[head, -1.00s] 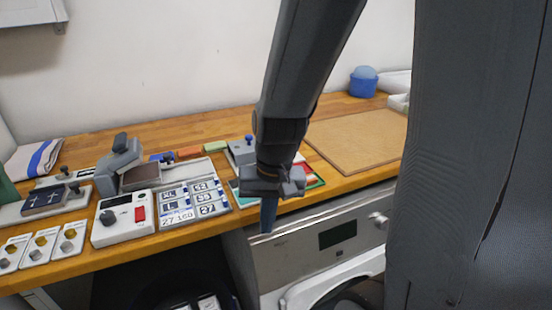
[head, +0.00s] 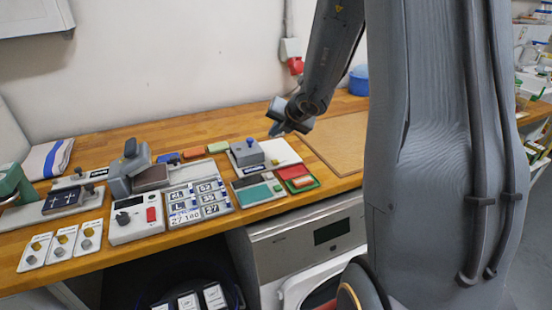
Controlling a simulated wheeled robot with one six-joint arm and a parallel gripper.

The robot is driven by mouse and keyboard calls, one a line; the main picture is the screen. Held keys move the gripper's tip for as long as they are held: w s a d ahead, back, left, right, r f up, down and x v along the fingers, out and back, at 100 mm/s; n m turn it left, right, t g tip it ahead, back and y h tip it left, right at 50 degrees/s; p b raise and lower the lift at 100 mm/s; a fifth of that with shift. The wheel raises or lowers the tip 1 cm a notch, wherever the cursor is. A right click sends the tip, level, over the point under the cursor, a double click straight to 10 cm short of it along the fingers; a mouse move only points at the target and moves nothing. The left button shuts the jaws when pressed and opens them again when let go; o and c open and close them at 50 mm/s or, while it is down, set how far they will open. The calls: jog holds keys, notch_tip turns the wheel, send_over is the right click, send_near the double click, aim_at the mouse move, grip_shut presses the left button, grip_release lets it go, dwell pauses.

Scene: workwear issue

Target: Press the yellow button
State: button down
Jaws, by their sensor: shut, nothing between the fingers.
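No thing is clearly readable as a yellow button. I cannot tell whether any mark is a button. A white control box (head: 136,217) beside them has a black knob and a red switch. My gripper (head: 277,128) is shut and empty, raised above the back of the counter, far to the right of the plates.
A grey block with a blue knob (head: 249,152) and a teal pad (head: 258,191) lie below my gripper. A red-and-green tray (head: 297,179) and a brown board (head: 340,142) are to the right. A grey stamping device (head: 127,170) and label panel (head: 199,202) stand left.

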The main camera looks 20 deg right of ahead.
aim_at(275, 162)
jog(key=shift+w+d+r+m, duration=0.1)
jog(key=shift+w+d+m, duration=0.1)
jog(key=shift+d+m, duration=0.35)
jog(key=shift+a, duration=0.1)
notch_tip(275, 162, down, 9)
jog(key=b, duration=0.8)
jog(key=shift+b, duration=0.3)
dwell(1.5)
jog(key=shift+f+b, duration=0.35)
jog(key=shift+f+b, duration=0.45)
jog(key=shift+b, duration=0.05)
dwell(0.8)
jog(key=shift+r, duration=0.1)
jog(key=shift+r+p, duration=0.75)
jog(key=shift+r, duration=0.05)
